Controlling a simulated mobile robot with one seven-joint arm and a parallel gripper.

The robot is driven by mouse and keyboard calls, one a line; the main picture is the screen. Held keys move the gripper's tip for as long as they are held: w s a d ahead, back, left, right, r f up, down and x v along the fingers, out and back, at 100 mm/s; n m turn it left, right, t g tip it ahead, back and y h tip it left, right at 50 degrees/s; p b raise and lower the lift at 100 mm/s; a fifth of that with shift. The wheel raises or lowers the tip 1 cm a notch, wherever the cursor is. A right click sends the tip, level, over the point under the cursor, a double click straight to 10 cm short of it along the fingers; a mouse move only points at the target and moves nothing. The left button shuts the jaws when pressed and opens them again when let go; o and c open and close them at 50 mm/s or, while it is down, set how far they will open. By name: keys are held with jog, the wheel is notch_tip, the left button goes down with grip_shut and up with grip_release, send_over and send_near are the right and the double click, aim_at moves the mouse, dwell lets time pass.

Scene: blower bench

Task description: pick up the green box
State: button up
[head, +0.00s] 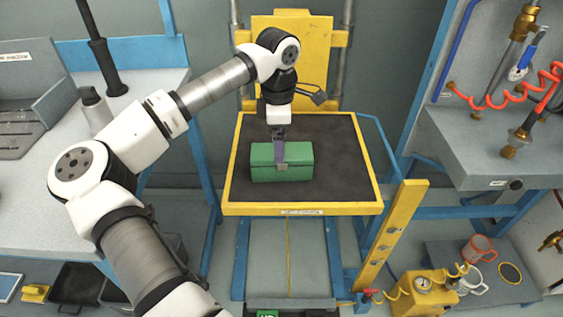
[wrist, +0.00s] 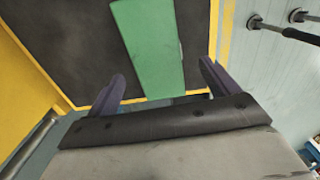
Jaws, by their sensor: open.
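The green box (head: 265,167) sits on the dark mat of a yellow-edged platform (head: 300,209) in the middle of the head view. It has a small pale clasp on its front. My gripper (head: 280,160) points down at the box, and its purple finger overlaps the box in the picture. In the wrist view the green box (wrist: 150,45) lies ahead, between the lines of the two purple fingers. My gripper (wrist: 162,85) is open with nothing between its fingertips. I cannot tell whether a finger touches the box.
A yellow back panel (head: 290,60) rises behind the platform. A grey bench (head: 30,190) stands at the left. Another bench (head: 480,150) with red coiled hose (head: 500,100) stands at the right. A yellow gauge unit (head: 422,292) is on the lower right. The mat around the box is clear.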

jog(key=f, duration=0.5)
jog(key=shift+w+d+f, duration=0.25)
jog(key=shift+d+f, duration=0.1)
jog(key=shift+r, duration=0.1)
jog(key=c, duration=1.6)
